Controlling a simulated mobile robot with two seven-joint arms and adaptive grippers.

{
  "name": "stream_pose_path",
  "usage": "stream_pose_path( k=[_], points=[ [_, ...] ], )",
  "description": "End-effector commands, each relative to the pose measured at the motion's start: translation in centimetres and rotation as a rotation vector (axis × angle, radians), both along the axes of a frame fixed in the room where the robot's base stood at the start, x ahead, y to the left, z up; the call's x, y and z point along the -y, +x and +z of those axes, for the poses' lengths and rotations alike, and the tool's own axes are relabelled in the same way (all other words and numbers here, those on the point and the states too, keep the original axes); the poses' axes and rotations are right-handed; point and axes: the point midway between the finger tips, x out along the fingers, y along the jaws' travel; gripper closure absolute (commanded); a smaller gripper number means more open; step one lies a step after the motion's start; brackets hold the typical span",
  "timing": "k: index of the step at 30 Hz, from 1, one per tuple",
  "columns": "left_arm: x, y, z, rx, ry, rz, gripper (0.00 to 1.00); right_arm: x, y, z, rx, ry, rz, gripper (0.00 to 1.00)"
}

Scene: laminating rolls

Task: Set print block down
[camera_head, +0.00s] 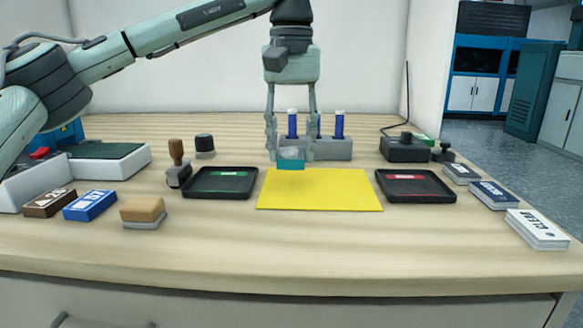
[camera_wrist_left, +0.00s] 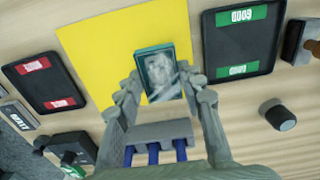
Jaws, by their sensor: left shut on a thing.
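My left gripper (camera_head: 290,150) points down at the back edge of the yellow sheet (camera_head: 320,190) and is shut on the print block (camera_head: 291,165), a small teal block with a grey top. In the left wrist view the block (camera_wrist_left: 161,75) sits between the fingertips (camera_wrist_left: 160,84), with a blurry grey picture on its face. It overlaps the near edge of the yellow sheet (camera_wrist_left: 100,50) there. In the head view it seems held just above the surface; I cannot tell the exact gap. My right gripper is not in view.
A black tray with a green label (camera_head: 221,183) lies left of the sheet, one with a red label (camera_head: 415,187) right. A grey holder with blue tubes (camera_head: 330,147) stands close behind the gripper. A wooden-handled stamp (camera_head: 176,157) stands left.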

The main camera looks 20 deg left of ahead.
Motion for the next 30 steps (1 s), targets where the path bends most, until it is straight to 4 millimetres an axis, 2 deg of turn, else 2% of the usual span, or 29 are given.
stream_pose_path(
  k=[9,20,21,26,30],
  points=[
    [-0.1,0.0,-3.9,-0.001,0.000,0.001,0.89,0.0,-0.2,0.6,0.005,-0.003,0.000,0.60],
    [0.0,0.0,-4.3,0.000,0.000,0.001,0.89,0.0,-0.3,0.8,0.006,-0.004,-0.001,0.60],
    [0.0,0.0,-4.2,0.001,-0.001,0.001,0.60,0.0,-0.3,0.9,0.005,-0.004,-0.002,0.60],
    [0.0,0.0,-4.2,0.001,0.000,0.001,0.42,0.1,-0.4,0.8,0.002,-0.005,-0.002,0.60],
    [0.0,0.0,-4.2,0.001,0.000,0.001,0.42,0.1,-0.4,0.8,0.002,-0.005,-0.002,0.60]
  ],
)
